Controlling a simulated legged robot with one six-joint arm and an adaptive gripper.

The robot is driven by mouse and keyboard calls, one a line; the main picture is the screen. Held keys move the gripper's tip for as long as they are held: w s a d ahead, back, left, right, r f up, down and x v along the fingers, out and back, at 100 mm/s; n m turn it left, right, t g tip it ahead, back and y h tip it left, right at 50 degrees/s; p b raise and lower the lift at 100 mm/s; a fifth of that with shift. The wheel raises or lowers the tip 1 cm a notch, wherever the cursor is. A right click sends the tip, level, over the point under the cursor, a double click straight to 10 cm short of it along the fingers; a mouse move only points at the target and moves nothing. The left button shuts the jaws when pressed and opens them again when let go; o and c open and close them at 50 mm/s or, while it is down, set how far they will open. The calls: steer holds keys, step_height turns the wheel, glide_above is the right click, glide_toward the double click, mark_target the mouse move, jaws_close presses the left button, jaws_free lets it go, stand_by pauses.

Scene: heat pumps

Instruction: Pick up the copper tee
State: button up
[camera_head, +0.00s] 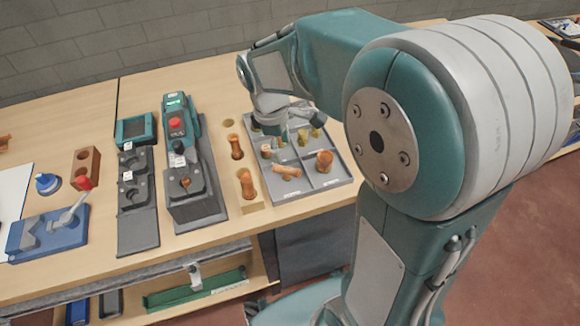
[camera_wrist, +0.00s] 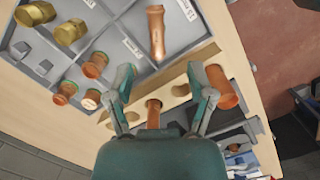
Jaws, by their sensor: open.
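I cannot tell surely which copper fitting is the tee. A copper fitting lies in the grey tray's near-left compartment (camera_head: 286,171) and shows as a long tube in the wrist view (camera_wrist: 156,32). A wider copper fitting (camera_head: 324,160) sits to its right. Two more copper fittings stand in the wooden block, a far one (camera_head: 236,146) and a near one (camera_head: 247,183); the wrist view shows them too, the far one (camera_wrist: 153,112) and the near one (camera_wrist: 222,86). My gripper (camera_wrist: 160,78) is open and empty, above the block and tray edge. Its fingers are partly hidden in the head view.
The divided grey tray (camera_head: 311,188) also holds brass fittings (camera_wrist: 71,31) and small copper pieces with greenish ends (camera_wrist: 95,66). Left of the block stands a green-and-grey device (camera_head: 180,125). A blue tool (camera_head: 47,232) lies further left. My arm covers the right side.

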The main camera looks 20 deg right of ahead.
mark_target(285, 168)
steer(key=f, duration=0.4)
steer(key=shift+s+f, duration=0.25)
steer(key=shift+f, duration=0.15)
steer(key=f, duration=0.2)
steer(key=d+f, duration=0.1)
steer(key=f, duration=0.2)
steer(key=shift+w+d+f, duration=0.1)
steer(key=shift+w+f, duration=0.05)
jaws_close()
